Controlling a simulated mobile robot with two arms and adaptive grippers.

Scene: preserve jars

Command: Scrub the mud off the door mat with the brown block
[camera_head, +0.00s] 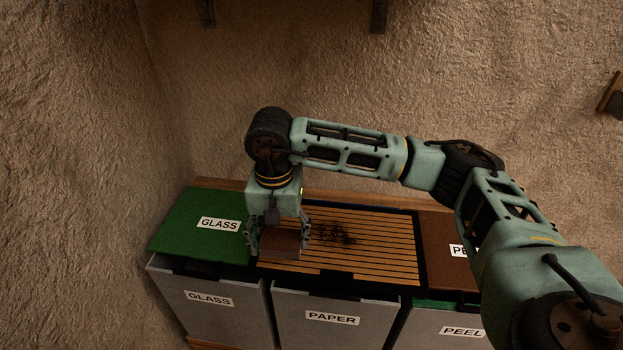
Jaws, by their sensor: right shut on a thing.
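The door mat (375,262) is a slatted orange-brown and black mat. It lies across the middle of the bin unit's top. A dark patch of mud (340,236) shows on its upper middle. My right gripper (279,240) points down over the mat's left end. It is shut on the brown block (281,245), which is down at the mat, left of the mud. I cannot tell whether the block touches the mat. My right arm reaches in from the right and passes above the mat's back edge. My left gripper is not in view.
A green panel (185,228) labelled GLASS lies left of the mat. A brown panel (440,264) labelled PEEL lies right of it. Grey bin fronts labelled GLASS (208,300), PAPER (331,317) and PEEL (440,330) stand below. Rough walls (380,90) rise behind and left.

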